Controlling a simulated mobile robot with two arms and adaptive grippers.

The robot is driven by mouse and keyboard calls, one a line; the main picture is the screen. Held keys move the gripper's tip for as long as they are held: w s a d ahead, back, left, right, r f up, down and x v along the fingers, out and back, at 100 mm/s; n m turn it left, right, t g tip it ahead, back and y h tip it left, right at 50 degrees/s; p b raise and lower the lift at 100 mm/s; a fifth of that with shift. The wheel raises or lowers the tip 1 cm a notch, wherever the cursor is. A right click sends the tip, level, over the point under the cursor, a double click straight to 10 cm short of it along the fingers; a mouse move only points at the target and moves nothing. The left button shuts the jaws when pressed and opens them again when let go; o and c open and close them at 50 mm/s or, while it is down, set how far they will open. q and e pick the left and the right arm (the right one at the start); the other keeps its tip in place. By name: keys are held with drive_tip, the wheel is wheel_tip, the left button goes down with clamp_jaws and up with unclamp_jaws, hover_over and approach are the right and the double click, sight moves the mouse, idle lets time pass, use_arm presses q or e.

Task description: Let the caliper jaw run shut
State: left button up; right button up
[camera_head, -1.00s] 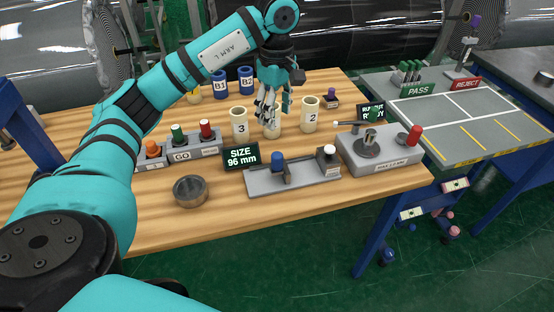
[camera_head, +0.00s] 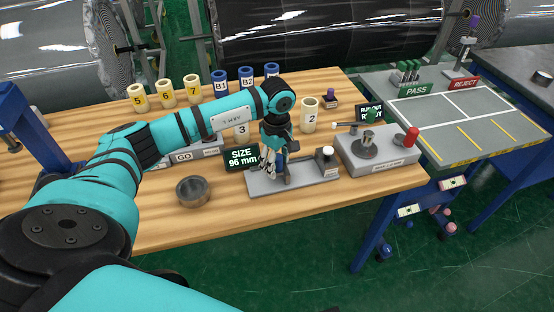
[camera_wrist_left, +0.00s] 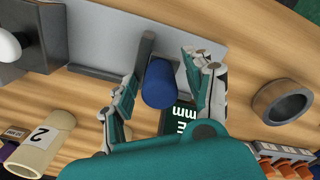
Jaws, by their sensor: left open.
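The caliper (camera_head: 312,174) is a grey flat base on the wooden table, with a white-topped post (camera_head: 325,155) at its right end. Its blue knob (camera_wrist_left: 160,85) shows clearly in the left wrist view, beside a dark upright jaw plate (camera_wrist_left: 143,55). In the head view my gripper mostly hides the knob. My left gripper (camera_head: 270,163) is over the caliper's left part, pointing down. In the wrist view its open fingers (camera_wrist_left: 166,75) stand on either side of the blue knob, apparently with gaps. My right gripper is not in view.
A display (camera_head: 242,158) reads SIZE 96 mm. A dark metal ring (camera_head: 192,191) lies left of the caliper. A grey fixture with a red knob (camera_head: 412,137) stands to the right. Cream cup 2 (camera_head: 309,115) and cup 3 (camera_head: 241,132) stand behind.

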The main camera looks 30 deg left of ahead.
use_arm(q)
drive_tip(key=c, duration=1)
clamp_jaws()
